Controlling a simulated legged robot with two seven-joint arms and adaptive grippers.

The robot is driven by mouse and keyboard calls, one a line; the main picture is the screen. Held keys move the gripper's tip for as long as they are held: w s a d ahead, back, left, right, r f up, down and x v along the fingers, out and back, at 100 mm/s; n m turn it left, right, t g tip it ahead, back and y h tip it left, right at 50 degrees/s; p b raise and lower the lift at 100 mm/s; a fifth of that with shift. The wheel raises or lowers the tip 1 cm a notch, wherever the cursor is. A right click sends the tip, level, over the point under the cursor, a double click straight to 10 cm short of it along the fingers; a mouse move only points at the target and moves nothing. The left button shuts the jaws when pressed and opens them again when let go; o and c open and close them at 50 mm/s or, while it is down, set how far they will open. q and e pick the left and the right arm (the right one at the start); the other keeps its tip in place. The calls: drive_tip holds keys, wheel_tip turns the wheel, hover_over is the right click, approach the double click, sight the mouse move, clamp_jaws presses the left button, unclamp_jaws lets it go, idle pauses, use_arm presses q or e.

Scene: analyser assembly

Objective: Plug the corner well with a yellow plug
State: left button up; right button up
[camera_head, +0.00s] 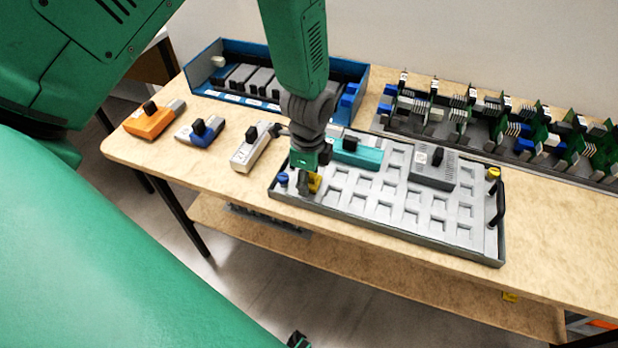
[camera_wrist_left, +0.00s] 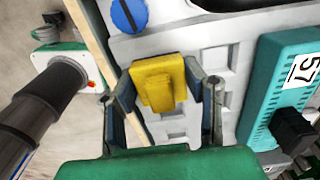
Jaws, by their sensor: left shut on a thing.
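My left gripper (camera_head: 309,182) is over the left end of the grey tray (camera_head: 405,213), which has rows of square wells. In the left wrist view its fingers (camera_wrist_left: 162,95) are shut on a yellow plug (camera_wrist_left: 158,84). The fingers and plug hide the well beneath, so I cannot tell whether the plug is seated or just above.
A teal module (camera_head: 356,153) and a dark grey module (camera_head: 432,170) stand on the tray. Orange (camera_head: 152,122), blue (camera_head: 199,132) and pale (camera_head: 250,150) modules lie left. A blue bin (camera_head: 215,62) and a circuit-board rack (camera_head: 480,115) stand behind. A black handle (camera_head: 499,204) is at the tray's right.

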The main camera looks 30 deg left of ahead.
use_arm(q)
drive_tip(key=shift+s+d+f, duration=0.1)
drive_tip(key=shift+s+f, duration=0.15)
drive_tip(key=shift+s, duration=0.15)
drive_tip(key=o, duration=1.3)
drive_tip(key=shift+w, duration=0.15)
drive_tip(key=shift+o, duration=0.3)
drive_tip(key=shift+w+r, duration=0.1)
drive_tip(key=shift+w, duration=0.05)
drive_tip(key=shift+r+p, duration=0.25)
drive_tip(key=shift+p, duration=0.2)
drive_tip(key=shift+r+p, duration=1.75)
wheel_tip(320, 180, up, 7)
drive_tip(key=p, duration=0.6)
